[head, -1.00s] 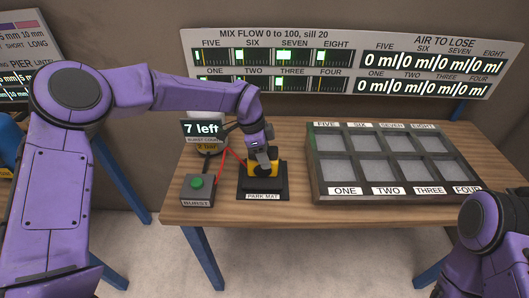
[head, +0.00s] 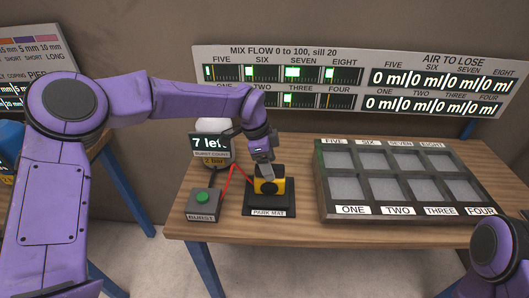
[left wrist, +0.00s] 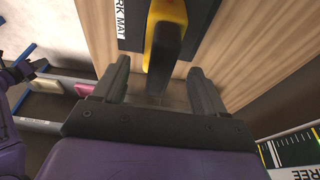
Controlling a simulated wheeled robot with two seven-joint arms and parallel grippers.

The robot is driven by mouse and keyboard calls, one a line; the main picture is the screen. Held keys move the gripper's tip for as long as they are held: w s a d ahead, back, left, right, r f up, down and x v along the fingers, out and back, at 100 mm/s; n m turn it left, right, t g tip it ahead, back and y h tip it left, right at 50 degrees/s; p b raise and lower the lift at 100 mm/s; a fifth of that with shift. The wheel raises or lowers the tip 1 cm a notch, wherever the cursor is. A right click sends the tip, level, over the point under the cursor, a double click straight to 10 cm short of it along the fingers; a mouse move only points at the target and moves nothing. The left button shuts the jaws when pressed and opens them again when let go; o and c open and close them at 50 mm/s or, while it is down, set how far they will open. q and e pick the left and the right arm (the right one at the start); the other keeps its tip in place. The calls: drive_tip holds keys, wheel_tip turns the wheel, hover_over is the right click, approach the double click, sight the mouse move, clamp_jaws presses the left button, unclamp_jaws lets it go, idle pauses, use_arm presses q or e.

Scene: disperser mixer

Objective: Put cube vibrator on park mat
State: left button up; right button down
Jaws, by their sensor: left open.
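The cube vibrator (head: 270,187), a yellow and black block, stands on the black park mat (head: 288,209) at the middle left of the table. My left gripper (head: 264,167) is just above it, pointing down, open and empty. In the left wrist view the open fingers (left wrist: 158,90) are spread, with the vibrator (left wrist: 165,35) beyond their tips and apart from them. The park mat (left wrist: 133,35) shows around it there. My right arm enters at the lower right of the head view, its gripper out of frame. A small dark claw, likely my right gripper (left wrist: 30,68), shows in the left wrist view.
A grey box with a green BURST button (head: 203,197) stands left of the mat, near a red cable (head: 234,172). The "7 left" display (head: 209,142) is behind it. A mould tray (head: 320,190) with several labelled compartments fills the table's right. Bare wood lies between tray and mat.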

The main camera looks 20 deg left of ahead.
use_arm(q)
drive_tip(key=b+v, duration=0.1)
drive_tip(key=v, duration=0.7)
drive_tip(key=shift+s+r, duration=0.1)
drive_tip(key=shift+r, duration=0.05)
